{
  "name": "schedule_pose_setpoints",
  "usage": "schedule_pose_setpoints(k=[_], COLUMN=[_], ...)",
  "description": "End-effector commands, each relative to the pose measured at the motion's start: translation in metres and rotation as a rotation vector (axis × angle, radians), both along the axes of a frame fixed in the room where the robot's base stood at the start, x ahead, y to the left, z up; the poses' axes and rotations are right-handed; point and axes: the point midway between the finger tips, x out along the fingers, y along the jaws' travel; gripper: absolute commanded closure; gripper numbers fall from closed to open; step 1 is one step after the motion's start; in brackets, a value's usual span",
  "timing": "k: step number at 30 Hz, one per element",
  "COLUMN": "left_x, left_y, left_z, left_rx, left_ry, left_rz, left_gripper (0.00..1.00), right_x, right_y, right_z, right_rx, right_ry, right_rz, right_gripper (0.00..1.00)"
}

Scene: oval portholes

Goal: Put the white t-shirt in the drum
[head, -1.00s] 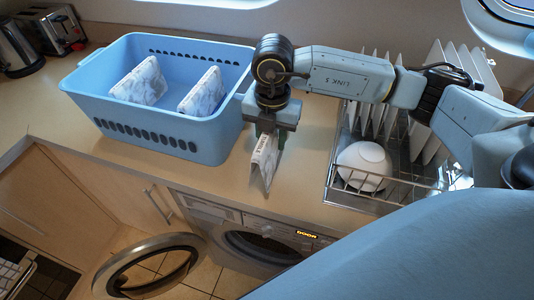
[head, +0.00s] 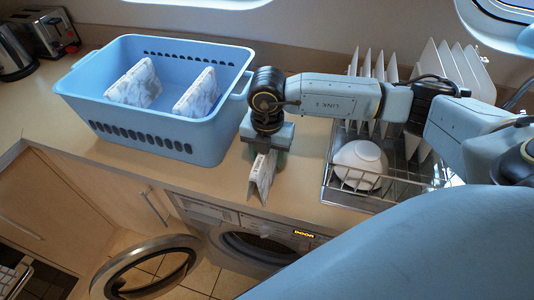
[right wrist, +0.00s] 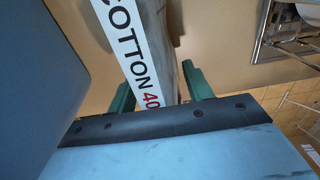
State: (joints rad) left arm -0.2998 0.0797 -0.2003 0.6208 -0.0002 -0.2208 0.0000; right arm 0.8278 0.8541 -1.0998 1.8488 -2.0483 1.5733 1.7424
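My right gripper (head: 264,150) is shut on a folded white, grey-marbled garment (head: 261,178). The garment hangs below the fingers at the counter's front edge, above the washing machine. In the right wrist view the garment (right wrist: 168,45) lies between the two green fingers (right wrist: 160,92), with a white label reading "COTTON 40". The washing machine's drum opening (head: 262,247) is in the front below the counter, partly hidden by my own body. Its round door (head: 112,284) stands swung open to the left. I cannot tell whether the garment touches the counter edge. My left gripper is not in view.
A blue basket (head: 172,148) on the counter holds two similar folded garments (head: 133,84) (head: 197,93). A dish rack (head: 338,200) with plates and a white bowl (head: 360,163) stands to the right. A toaster (head: 48,32) is at the far left.

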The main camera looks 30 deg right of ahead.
Motion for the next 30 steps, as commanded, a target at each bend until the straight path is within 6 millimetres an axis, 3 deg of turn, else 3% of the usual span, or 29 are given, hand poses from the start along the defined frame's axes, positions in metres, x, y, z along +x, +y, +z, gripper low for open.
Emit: schedule_pose_setpoints(k=[13,24,30], left_x=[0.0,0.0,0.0], left_y=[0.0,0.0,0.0], left_z=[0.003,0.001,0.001], left_rx=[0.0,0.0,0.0], left_ry=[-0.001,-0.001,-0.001], left_rz=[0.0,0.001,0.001], left_gripper=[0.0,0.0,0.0], right_x=[0.001,0.001,0.0], right_y=[0.0,0.0,0.0], right_z=[0.01,0.085,0.115], right_rx=[0.001,0.0,0.001], right_ry=[-0.002,-0.005,-0.002], right_rz=[0.0,0.0,0.0], right_gripper=[0.44,0.44,0.44])
